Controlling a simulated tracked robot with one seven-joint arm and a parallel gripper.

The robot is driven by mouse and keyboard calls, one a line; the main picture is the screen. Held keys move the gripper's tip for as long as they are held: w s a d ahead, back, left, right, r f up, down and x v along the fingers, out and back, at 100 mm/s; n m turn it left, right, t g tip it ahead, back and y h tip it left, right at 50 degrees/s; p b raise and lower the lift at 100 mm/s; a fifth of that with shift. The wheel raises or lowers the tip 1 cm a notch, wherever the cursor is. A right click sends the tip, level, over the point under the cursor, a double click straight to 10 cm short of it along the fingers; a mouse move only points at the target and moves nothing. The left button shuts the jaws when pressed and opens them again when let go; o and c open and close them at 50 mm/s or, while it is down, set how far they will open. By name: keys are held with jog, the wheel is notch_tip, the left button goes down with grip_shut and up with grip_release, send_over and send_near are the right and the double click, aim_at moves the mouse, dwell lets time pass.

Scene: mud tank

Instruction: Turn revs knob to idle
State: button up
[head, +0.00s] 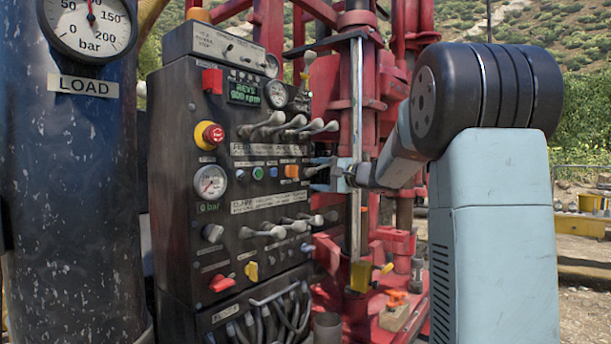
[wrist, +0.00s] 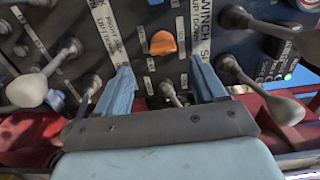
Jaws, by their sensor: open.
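The black control panel (head: 215,120) stands left of centre in the head view, with a small green display reading REVS and 900 rpm (head: 244,91). I cannot tell which knob is the revs knob. My gripper (head: 312,175) points at the panel's right side. In the wrist view my gripper (wrist: 165,85) has its two blue fingers apart, with a small lever (wrist: 171,94) between them, apparently untouched. An orange knob (wrist: 163,43) sits beyond the fingertips, and the head view shows an orange knob (head: 291,171) just left of the gripper.
Levers with pale grips flank my fingers, one at left (wrist: 30,88) and one at right (wrist: 285,108). The panel also has a red stop button (head: 209,135), a yellow knob (head: 251,271) and a red knob (head: 221,283). A red rig mast (head: 352,80) stands close behind my gripper.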

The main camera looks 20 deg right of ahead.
jog(key=v, duration=0.5)
dwell(0.4)
jog(key=s+a+f+n+g+h, duration=0.1)
jog(key=s+a+f+n+g, duration=0.25)
jog(key=s+a, duration=0.4)
jog(key=s+a+f+n+g+h, duration=0.15)
jog(key=s+a+f+g, duration=0.3)
jog(key=s, duration=0.55)
jog(key=s+d+f+n+h, duration=0.1)
jog(key=s+f+n+h, duration=0.1)
jog(key=s+f, duration=0.2)
jog(key=s+d+f+n+h, duration=0.1)
jog(key=s+f+h, duration=0.2)
jog(key=s, duration=0.6)
jog(key=s+d+f+n+g+h, duration=0.1)
jog(key=s+f+n+h, duration=0.1)
jog(key=s+f, duration=0.3)
jog(key=s+h, duration=0.1)
jog(key=s, duration=0.1)
jog(key=shift+s+f+n, duration=0.3)
